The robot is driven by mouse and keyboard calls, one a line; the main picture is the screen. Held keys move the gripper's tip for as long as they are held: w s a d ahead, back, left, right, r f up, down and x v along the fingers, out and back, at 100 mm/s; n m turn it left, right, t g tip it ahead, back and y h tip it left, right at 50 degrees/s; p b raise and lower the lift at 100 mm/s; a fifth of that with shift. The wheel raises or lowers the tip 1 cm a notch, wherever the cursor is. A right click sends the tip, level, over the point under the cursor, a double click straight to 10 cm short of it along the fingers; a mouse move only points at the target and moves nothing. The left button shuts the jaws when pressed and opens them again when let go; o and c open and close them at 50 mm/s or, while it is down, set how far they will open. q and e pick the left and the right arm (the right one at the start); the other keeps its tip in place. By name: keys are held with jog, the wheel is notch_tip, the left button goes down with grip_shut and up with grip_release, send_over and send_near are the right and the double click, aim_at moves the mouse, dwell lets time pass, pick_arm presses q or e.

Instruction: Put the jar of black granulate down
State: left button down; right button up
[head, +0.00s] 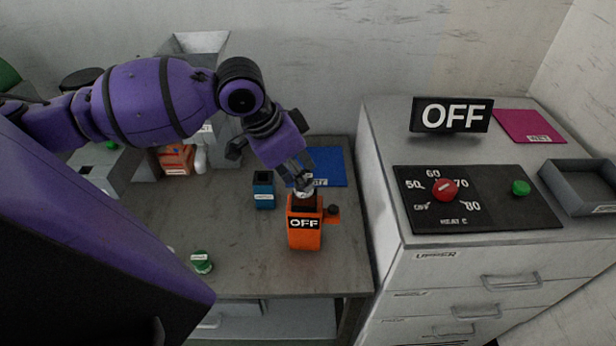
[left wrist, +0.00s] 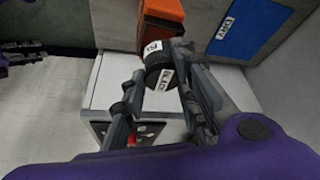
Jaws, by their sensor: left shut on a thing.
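My left gripper (head: 303,180) points down just above the orange unit (head: 304,233) with the OFF display. In the left wrist view, the left gripper (left wrist: 168,98) is shut on the jar of black granulate (left wrist: 159,62), a dark round jar with white labels. The jar shows in front of the orange unit there. In the head view the fingers and the unit's dark top crowd the jar. I cannot tell whether it touches the unit.
A blue mat (head: 328,166) lies behind the orange unit. A small blue container (head: 263,190) stands to its left, and a green-topped jar (head: 201,262) near the table's front. The white cabinet (head: 430,275) with a heater panel is at the right. The table (head: 240,235) is bare between them.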

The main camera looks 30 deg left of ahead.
aim_at(295, 180)
pick_arm(q)
jog(key=f, duration=0.1)
jog(key=f+b, duration=0.1)
jog(key=f, duration=0.2)
jog(key=shift+w+f, duration=0.1)
jog(key=shift+w, duration=0.25)
jog(key=shift+s+r, duration=0.3)
jog(key=shift+s, duration=0.05)
jog(key=c, duration=1.7)
grip_release()
jog(key=o, duration=0.3)
jog(key=shift+w, duration=0.25)
jog(key=shift+o, duration=0.2)
pick_arm(e)
jog(key=shift+f, duration=0.3)
pick_arm(q)
jog(key=shift+s+r, duration=0.1)
